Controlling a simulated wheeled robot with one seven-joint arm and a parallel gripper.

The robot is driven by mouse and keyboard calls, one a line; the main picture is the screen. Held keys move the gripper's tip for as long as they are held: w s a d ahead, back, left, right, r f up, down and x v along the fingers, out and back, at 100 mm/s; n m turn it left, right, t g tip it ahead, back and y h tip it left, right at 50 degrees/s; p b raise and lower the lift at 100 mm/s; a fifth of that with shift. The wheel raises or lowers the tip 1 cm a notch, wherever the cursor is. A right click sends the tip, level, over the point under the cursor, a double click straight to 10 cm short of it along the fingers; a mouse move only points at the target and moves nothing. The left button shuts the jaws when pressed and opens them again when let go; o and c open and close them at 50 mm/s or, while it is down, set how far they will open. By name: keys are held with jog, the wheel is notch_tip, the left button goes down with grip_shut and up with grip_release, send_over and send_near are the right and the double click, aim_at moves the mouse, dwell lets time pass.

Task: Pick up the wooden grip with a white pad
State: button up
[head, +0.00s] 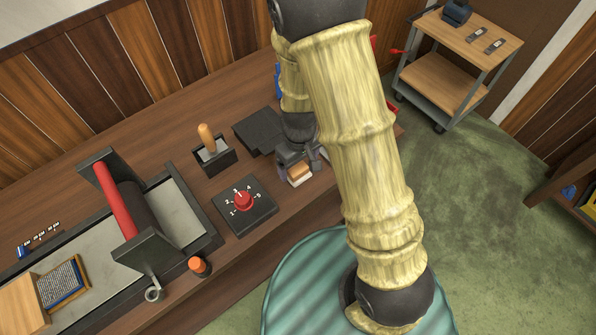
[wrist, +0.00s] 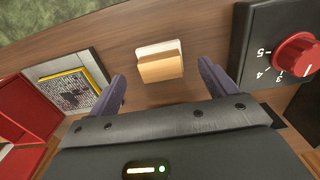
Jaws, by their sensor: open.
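The wooden grip with a white pad (wrist: 161,67) lies on the bench, between and beyond my fingertips in the wrist view. Its light wooden block faces me and the white pad shows along its far edge. My gripper (wrist: 166,85) is open and empty, with one purple finger to each side of the grip and a gap on both sides. In the head view the grip (head: 299,174) sits near the bench's front edge, right by my gripper (head: 297,163), which partly covers it.
A dark box with a red dial (head: 243,200) stands close beside the grip. A press with a red roller (head: 115,195) and a wooden-handled tool in a black holder (head: 208,142) are further left. In the wrist view, a framed patterned plate (wrist: 70,92) and a red case (wrist: 30,100) lie left.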

aim_at(298, 169)
jog(key=shift+w+a+f, duration=0.1)
jog(key=shift+w+f, duration=0.05)
jog(key=shift+f, duration=1.8)
jog(key=c, duration=1.1)
jog(key=shift+r, duration=0.1)
notch_tip(298, 169, up, 10)
